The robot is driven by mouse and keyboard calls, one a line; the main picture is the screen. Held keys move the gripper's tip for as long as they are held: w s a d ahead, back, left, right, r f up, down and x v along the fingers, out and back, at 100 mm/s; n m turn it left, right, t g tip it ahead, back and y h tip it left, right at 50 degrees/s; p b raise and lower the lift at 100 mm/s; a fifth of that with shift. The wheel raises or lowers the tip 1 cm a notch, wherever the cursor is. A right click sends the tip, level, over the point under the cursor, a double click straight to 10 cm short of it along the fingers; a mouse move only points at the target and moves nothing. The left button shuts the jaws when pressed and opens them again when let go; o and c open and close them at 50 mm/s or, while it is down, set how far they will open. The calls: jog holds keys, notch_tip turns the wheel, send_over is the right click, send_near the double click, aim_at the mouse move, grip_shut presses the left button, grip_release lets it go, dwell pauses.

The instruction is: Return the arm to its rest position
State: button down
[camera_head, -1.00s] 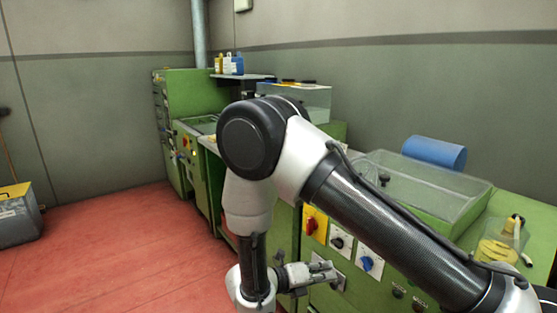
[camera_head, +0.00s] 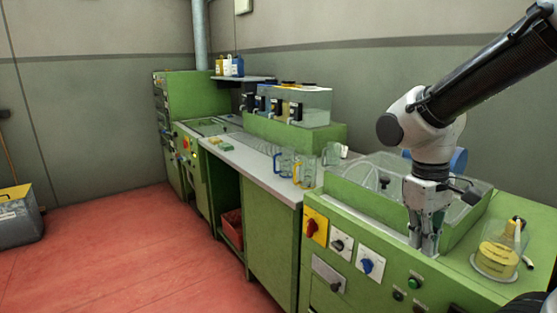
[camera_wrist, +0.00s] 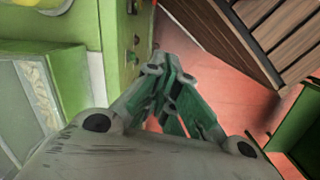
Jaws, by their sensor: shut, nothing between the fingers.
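My gripper (camera_head: 424,250) points down at the right of the head view, in front of the glass-sided green trough on the green machine. Its fingers are together with nothing seen between them. In the wrist view my gripper (camera_wrist: 168,66) shows its green-grey fingers drawn together, with red floor beyond and a green machine panel to the left. My arm (camera_head: 480,75) reaches in from the upper right and bends down at the wrist.
The green trough (camera_head: 350,185) lies behind my gripper. Glass mugs (camera_head: 303,172) with coloured handles stand on the grey counter (camera_head: 262,180). A tank with taps (camera_head: 312,103) is behind them. Switches (camera_head: 342,243) line the machine's front. Red floor (camera_head: 130,250) is clear at left.

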jog(key=s+d+r+m+t+y, duration=0.1)
jog(key=s+d+r+m+t, duration=0.3)
jog(key=d+r, duration=0.3)
jog(key=shift+s+d+r+m+t, duration=0.4)
jog(key=shift+s+r+t, duration=0.15)
jog(key=shift+r, duration=0.35)
